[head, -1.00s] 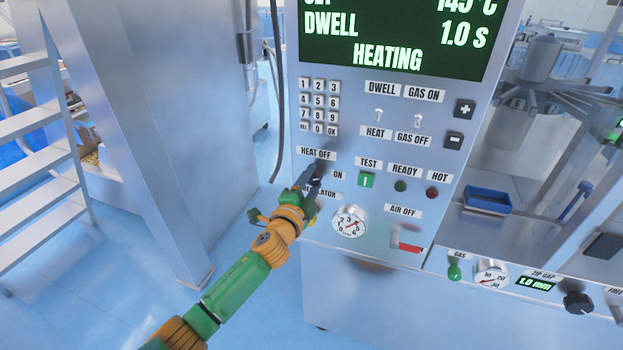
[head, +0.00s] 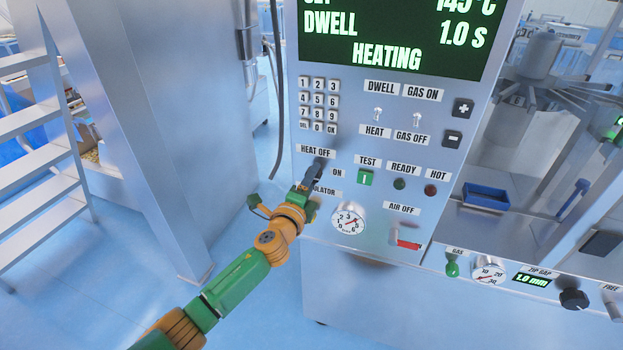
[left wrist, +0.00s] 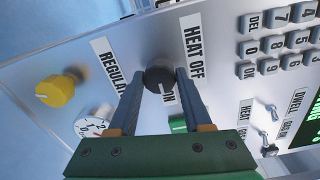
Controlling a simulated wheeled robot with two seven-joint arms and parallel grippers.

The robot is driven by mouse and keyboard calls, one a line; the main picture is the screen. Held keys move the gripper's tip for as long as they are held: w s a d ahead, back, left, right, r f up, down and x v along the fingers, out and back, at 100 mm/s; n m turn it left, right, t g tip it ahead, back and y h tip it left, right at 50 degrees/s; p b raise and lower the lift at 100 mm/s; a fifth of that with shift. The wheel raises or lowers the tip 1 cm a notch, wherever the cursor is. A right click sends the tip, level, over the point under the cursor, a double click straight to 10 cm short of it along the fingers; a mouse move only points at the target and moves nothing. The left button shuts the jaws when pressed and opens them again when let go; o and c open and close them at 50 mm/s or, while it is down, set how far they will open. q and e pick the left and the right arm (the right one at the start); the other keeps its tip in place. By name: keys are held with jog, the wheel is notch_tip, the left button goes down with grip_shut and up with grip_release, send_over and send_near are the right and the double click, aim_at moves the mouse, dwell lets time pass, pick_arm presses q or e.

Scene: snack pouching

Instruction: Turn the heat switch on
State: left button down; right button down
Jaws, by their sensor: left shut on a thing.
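The heat switch is a dark round knob (left wrist: 160,77) on the metal panel, between the HEAT OFF label (left wrist: 194,46) and the REGULATOR label. In the left wrist view my left gripper (left wrist: 160,80) has its two fingers closed on either side of it. A pale mark on the knob's edge faces the ON label (left wrist: 169,90). In the head view my left gripper (head: 314,174) is at the panel under the HEAT OFF label (head: 316,151) and hides most of the knob. The display (head: 390,45) reads HEATING. My right gripper is not in view.
A keypad (head: 318,105) sits above the switch. A green TEST button (head: 365,178), toggles and lamps are to its right. A gauge (head: 348,220) and a red AIR OFF lever (head: 409,245) are below. A yellow knob (left wrist: 62,90) shows in the left wrist view.

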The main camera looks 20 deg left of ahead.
pick_arm(q)
jog(key=shift+f, duration=0.1)
jog(key=shift+c, duration=1.7)
grip_release()
jog(key=shift+s, duration=0.15)
jog(key=s, duration=0.7)
jog(key=shift+w+a, duration=0.1)
